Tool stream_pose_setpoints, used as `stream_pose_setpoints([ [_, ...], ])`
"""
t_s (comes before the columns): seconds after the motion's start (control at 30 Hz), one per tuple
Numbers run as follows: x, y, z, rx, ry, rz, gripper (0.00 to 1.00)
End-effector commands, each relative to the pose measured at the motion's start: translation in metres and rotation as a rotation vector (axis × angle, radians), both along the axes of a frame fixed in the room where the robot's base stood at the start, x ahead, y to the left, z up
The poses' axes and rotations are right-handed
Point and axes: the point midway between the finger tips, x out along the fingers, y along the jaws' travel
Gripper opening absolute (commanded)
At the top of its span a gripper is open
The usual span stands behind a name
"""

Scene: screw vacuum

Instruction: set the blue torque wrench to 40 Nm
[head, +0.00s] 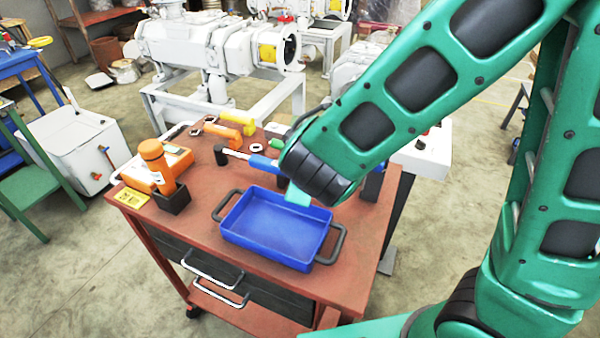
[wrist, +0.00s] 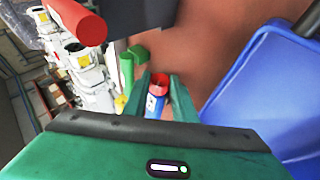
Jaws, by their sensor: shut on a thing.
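The blue torque wrench (head: 262,163) lies across the back part of the brown cart top in the head view. Its dark head end points left, and its right end runs behind my arm. In the wrist view my gripper (wrist: 160,82) has its two green fingers around a blue handle with a red end (wrist: 156,100), which appears to be the wrench's. My gripper is shut on it. No scale reading on the wrench is legible.
A blue tray (head: 272,262) with dark handles is at the cart's front right. An orange tool (head: 155,165) stands in a black holder at left. Yellow and orange-handled tools lie behind the wrench. A red cylinder (wrist: 78,20) is close in the wrist view.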

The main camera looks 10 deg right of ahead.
Motion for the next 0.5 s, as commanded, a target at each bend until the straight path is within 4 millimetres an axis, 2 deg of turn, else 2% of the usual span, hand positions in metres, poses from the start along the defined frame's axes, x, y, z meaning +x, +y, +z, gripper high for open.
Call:
stream_pose_setpoints([
  [0.43,-0.0004,0.0003,-0.0004,-0.004,-0.006,0.0,0.02],
  [0.47,-0.0004,0.0003,-0.0004,-0.004,-0.006,0.0,0.27],
  [0.5,-0.0004,0.0003,-0.0004,-0.004,-0.006,0.0,0.36],
])
